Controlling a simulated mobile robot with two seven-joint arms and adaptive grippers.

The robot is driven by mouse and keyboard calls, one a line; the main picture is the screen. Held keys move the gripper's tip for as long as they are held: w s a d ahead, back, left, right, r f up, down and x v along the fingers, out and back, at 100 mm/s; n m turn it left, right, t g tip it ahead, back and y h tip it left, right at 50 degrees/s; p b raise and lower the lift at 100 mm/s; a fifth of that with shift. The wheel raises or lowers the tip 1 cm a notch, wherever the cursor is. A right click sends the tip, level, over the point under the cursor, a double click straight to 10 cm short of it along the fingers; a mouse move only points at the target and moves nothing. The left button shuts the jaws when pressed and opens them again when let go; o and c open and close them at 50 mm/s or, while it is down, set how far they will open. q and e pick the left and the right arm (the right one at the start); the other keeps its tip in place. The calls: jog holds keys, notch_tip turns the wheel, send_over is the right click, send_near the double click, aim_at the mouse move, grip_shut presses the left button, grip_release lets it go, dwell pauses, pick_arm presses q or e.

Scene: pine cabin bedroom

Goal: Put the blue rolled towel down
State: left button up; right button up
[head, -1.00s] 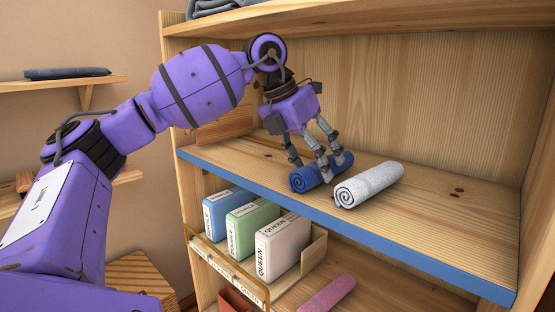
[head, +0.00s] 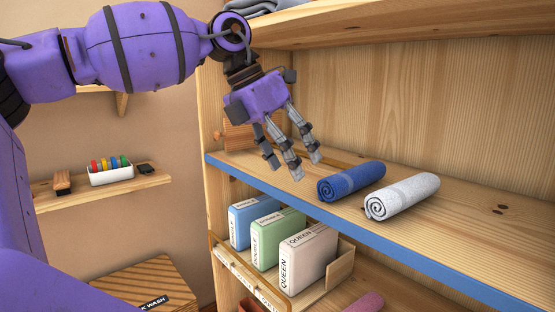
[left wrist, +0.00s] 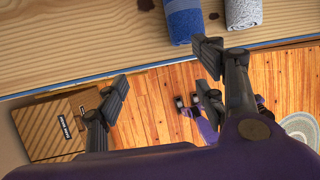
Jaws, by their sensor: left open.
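The blue rolled towel (head: 350,182) lies on the blue-edged middle shelf (head: 470,230), just left of a grey-white rolled towel (head: 402,196). The two rolls lie side by side with a narrow gap. My left gripper (head: 297,166) is open and empty, to the left of the blue towel and apart from it, near the shelf's front edge. In the left wrist view the blue towel (left wrist: 184,20) is at the top, beyond the spread fingers (left wrist: 165,78), with the grey-white towel (left wrist: 243,12) to its right.
Below, a wooden tray (head: 338,270) holds blue, green and white boxes (head: 304,262) with size labels. A pink roll (head: 366,302) lies on the lower shelf. A wall shelf (head: 100,190) at left holds small items. The middle shelf is bare to the right of the towels.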

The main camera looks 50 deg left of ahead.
pick_arm(q)
jog(key=shift+s+a, duration=0.5)
jog(key=shift+s, duration=0.25)
pick_arm(e)
jog(key=shift+s+d+f, duration=0.1)
jog(key=shift+s+f, duration=0.25)
jog(key=shift+s, duration=0.1)
